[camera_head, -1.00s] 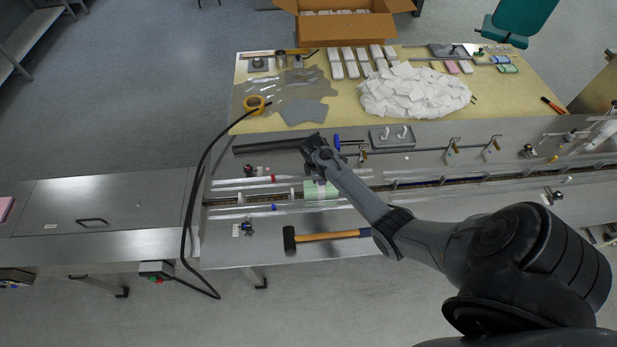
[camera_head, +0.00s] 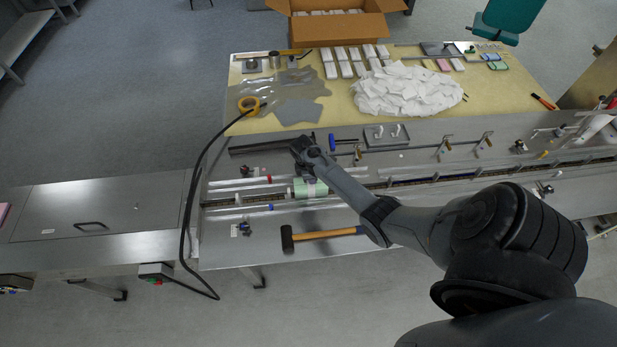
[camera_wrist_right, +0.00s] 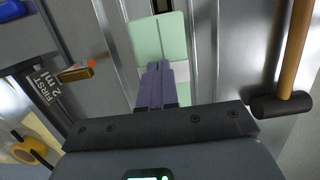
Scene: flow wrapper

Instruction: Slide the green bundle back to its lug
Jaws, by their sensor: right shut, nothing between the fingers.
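The green bundle (camera_head: 312,188) lies in the long channel of the conveyor, close beside a small white upright lug (camera_head: 289,193) on its left. Any gap between them is too small to tell. My right gripper (camera_head: 303,170) is shut and empty, low over the channel at the bundle. In the right wrist view its closed fingers (camera_wrist_right: 160,85) overlap the green bundle (camera_wrist_right: 160,36); whether they touch it I cannot tell. My right gripper and wrist partly cover the bundle's far side in the head view. My left gripper is not in view.
A hammer (camera_head: 325,235) lies in front of the channel; it also shows in the right wrist view (camera_wrist_right: 287,100). A metal tray (camera_head: 387,136) and a dark bar (camera_head: 270,145) lie behind. A black cable (camera_head: 197,160) crosses at left. A white packet pile (camera_head: 408,90) is farther back.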

